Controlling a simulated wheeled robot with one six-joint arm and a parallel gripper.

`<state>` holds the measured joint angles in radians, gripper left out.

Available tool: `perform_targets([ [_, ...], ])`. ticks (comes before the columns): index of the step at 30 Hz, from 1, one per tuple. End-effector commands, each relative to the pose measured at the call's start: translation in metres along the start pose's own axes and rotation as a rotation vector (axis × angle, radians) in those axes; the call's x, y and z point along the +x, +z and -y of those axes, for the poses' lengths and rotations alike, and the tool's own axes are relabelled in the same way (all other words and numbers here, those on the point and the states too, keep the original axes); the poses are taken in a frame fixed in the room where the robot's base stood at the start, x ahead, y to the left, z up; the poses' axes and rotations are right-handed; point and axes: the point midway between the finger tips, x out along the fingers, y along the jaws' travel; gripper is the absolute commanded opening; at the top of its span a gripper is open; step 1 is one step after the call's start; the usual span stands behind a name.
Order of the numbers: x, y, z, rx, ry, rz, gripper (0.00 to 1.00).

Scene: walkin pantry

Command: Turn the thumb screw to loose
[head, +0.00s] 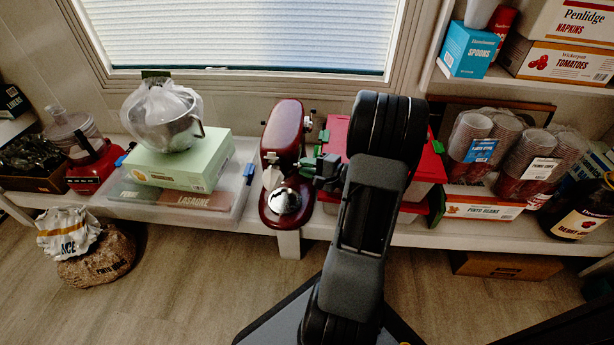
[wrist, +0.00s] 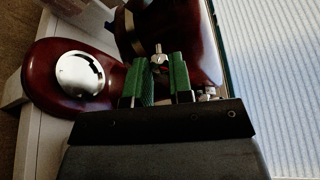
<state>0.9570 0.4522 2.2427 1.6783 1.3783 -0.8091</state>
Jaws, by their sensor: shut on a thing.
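A dark red stand mixer (head: 285,125) with a round silver bowl plate on its base stands on the white bench, also seen in the wrist view (wrist: 196,35). A small silver thumb screw (wrist: 159,56) stands out from the mixer's side. My gripper (wrist: 161,72) has its green fingers on either side of the screw and is shut on it; the screw's tip shows just past the fingers. In the head view my gripper (head: 302,163) reaches the mixer's right side from the right, and the screw is hidden there.
Another silver knob (wrist: 209,94) sits near the right finger. Left of the mixer is a clear bin (head: 240,190) with a green box (head: 180,165) and metal bowl. Red-lidded boxes (head: 430,165) stand right, behind my arm. A window (head: 240,35) is behind the bench.

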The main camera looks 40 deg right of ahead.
Motion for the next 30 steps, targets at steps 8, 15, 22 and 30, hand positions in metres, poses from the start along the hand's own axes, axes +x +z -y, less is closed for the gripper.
perform_targets([
  [8, 0.0006, -0.0004, -0.0042, -0.124, -0.051, 0.001, 0.0],
  [15, 0.0005, 0.0001, -0.003, -0.173, -0.071, 0.002, 0.0],
  [22, 0.0004, 0.0004, -0.0023, -0.183, -0.075, 0.002, 0.0],
  [30, 0.0004, 0.0004, -0.0022, -0.182, -0.075, 0.002, 0.22],
])
